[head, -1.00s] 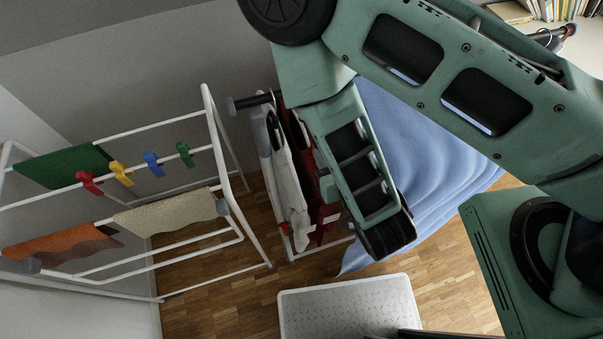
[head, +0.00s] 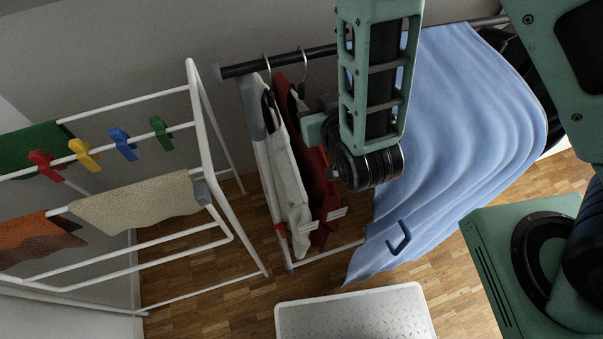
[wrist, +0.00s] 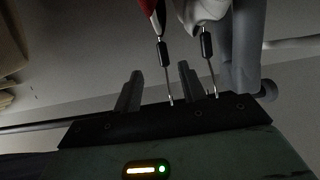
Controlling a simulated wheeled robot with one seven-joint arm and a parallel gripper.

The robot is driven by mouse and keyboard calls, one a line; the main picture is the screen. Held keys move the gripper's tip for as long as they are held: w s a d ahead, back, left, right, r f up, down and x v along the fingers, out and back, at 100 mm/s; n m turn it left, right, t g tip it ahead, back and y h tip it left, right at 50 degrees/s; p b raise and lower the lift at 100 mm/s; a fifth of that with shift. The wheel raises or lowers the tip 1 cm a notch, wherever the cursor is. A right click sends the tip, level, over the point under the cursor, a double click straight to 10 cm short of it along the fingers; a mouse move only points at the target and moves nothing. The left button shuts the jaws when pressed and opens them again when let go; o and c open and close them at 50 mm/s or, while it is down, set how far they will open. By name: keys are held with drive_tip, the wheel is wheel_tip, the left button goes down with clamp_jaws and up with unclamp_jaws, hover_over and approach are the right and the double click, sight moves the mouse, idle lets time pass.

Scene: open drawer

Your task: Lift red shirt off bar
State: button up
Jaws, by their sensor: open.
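The red shirt (head: 318,165) hangs from the dark bar (head: 285,61) on a hanger, right of a white shirt (head: 287,170). Its lower part shows in the head view; my arm hides some of its right side. In the wrist view the red shirt (wrist: 151,8) shows at the top edge, above a hanger stem with a dark sleeve (wrist: 162,54). My gripper (wrist: 158,88) is open. In this view, the red shirt's stem runs between its two fingers, without visible grip. The white shirt's stem (wrist: 207,48) lies right of the right finger. The fingertips are hidden in the head view.
A blue cloth (head: 455,110) drapes over the bar's right part. A white drying rack (head: 205,120) with cloths and coloured pegs stands at left. A white step or stool top (head: 355,310) is at the bottom. Wooden floor shows between them.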

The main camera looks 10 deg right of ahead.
sight(303, 93)
drive_tip(key=shift+w+a+f+b, duration=0.1)
drive_tip(key=shift+w+f+b, duration=0.4)
drive_tip(key=shift+b, duration=1.65)
drive_tip(key=shift+w+r+b, duration=0.1)
drive_tip(key=shift+r+b, duration=0.05)
drive_tip(key=shift+b, duration=0.5)
drive_tip(key=x, duration=0.5)
drive_tip(key=shift+w+a+r, duration=0.1)
drive_tip(key=shift+a+r, duration=0.1)
drive_tip(key=shift+a, duration=0.05)
drive_tip(key=shift+c, duration=0.3)
clamp_jaws()
